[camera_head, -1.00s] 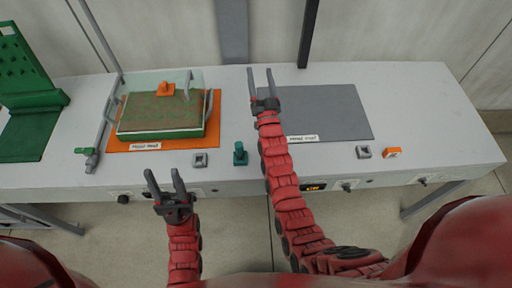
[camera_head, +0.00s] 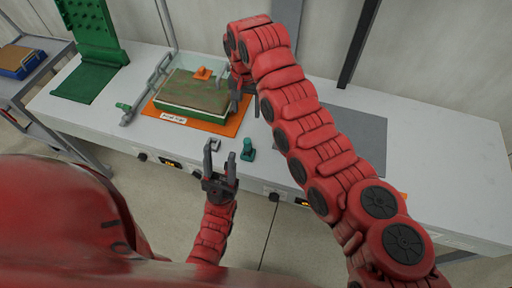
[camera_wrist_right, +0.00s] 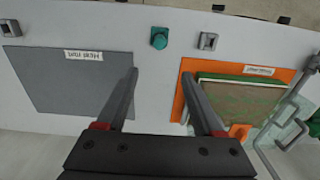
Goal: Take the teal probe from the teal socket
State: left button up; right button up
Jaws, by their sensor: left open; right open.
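The teal probe (camera_head: 248,148) stands upright at the front edge of the white bench, seemingly in its teal socket; where one ends and the other begins is too small to tell. It also shows in the right wrist view (camera_wrist_right: 159,37), beyond the fingertips. My left gripper (camera_head: 221,158) is open and empty, just left of the probe and apart from it. My right gripper (camera_head: 242,100) is at the right side of the green tray, partly hidden by its own arm. In the right wrist view its jaws (camera_wrist_right: 160,76) are open and empty.
A grey socket (camera_wrist_right: 208,41) sits beside the probe. The green tray (camera_head: 190,110) with an orange block (camera_head: 203,73) lies on an orange mat (camera_head: 233,127). The grey mat (camera_wrist_right: 60,85) is bare. A green stand (camera_head: 92,35) and a cart (camera_head: 45,75) are at left.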

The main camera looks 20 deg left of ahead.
notch_tip(320, 180, down, 3)
jog(key=b, duration=0.3)
send_over(247, 140)
notch_tip(247, 140, down, 5)
jog(key=shift+w+a+r, duration=0.1)
jog(key=shift+f+p, duration=0.4)
jog(key=shift+p, duration=0.75)
notch_tip(247, 140, down, 3)
jog(key=shift+w+r+p, duration=0.1)
jog(key=shift+r+p, duration=0.1)
jog(key=shift+p, duration=0.2)
jog(key=shift+f, duration=0.35)
jog(key=shift+f+p, duration=0.4)
jog(key=shift+p, duration=0.15)
jog(key=shift+s+d+f+p, duration=0.1)
jog(key=shift+s+f+p, duration=0.1)
jog(key=shift+f+p, duration=0.3)
jog(key=shift+s+d+f+p, duration=0.1)
jog(key=shift+s+f+p, duration=0.05)
jog(key=shift+f+p, duration=0.35)
jog(key=shift+w+f+b, duration=0.1)
jog(key=shift+f+b, duration=0.4)
jog(key=shift+f, duration=0.9)
grip_shut()
